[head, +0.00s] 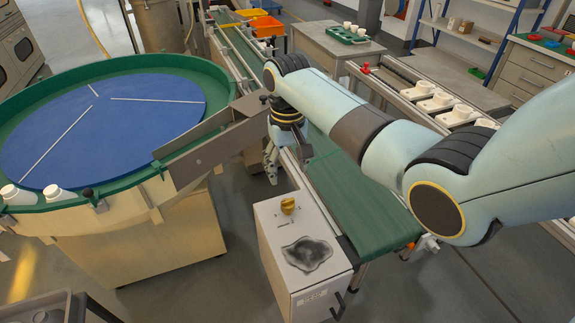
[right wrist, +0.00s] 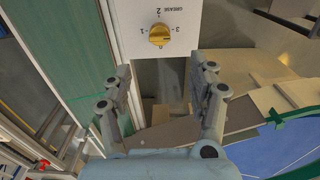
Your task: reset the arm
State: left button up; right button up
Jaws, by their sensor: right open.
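My right arm reaches in from the right in the head view, and its gripper (head: 270,165) hangs beside the green conveyor belt (head: 350,200), near the turntable's metal guide. In the right wrist view the same gripper (right wrist: 168,90) has its two fingers spread apart with nothing between them. A white box (head: 290,235) with a yellow knob (head: 288,205) stands below and in front of the gripper. The knob (right wrist: 159,35) also shows in the right wrist view, on a panel marked "GREASE" with numbers around it. My left gripper is not in view.
A round turntable with a blue disc (head: 90,120) and green rim stands at left, with white cups (head: 18,195) at its edge. A rack with white parts (head: 440,103) stands at right. A table with a green tray (head: 347,35) is at the back.

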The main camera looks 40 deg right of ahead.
dwell(0.5)
jog(key=s+a+n+t, duration=0.1)
jog(key=s+n+t, duration=0.1)
jog(key=s, duration=1.1)
jog(key=s+a+r+n+t, duration=0.2)
jog(key=s+r, duration=0.8)
jog(key=s, duration=0.3)
notch_tip(320, 180, down, 32)
jog(key=d+g+h+b, duration=0.1)
jog(key=d+g+b, duration=0.1)
jog(key=b, duration=0.7)
jog(key=s+f+b, duration=0.4)
jog(key=s+f, duration=0.6)
jog(key=f, duration=0.3)
jog(key=s+d+f+g+b, duration=0.1)
jog(key=s+f+b, duration=0.3)
jog(key=s+f, duration=0.6)
notch_tip(320, 180, down, 4)
jog(key=shift+d+f+m, duration=0.15)
jog(key=shift+f+m, duration=0.1)
jog(key=shift+m, duration=0.15)
jog(key=shift+s, duration=0.3)
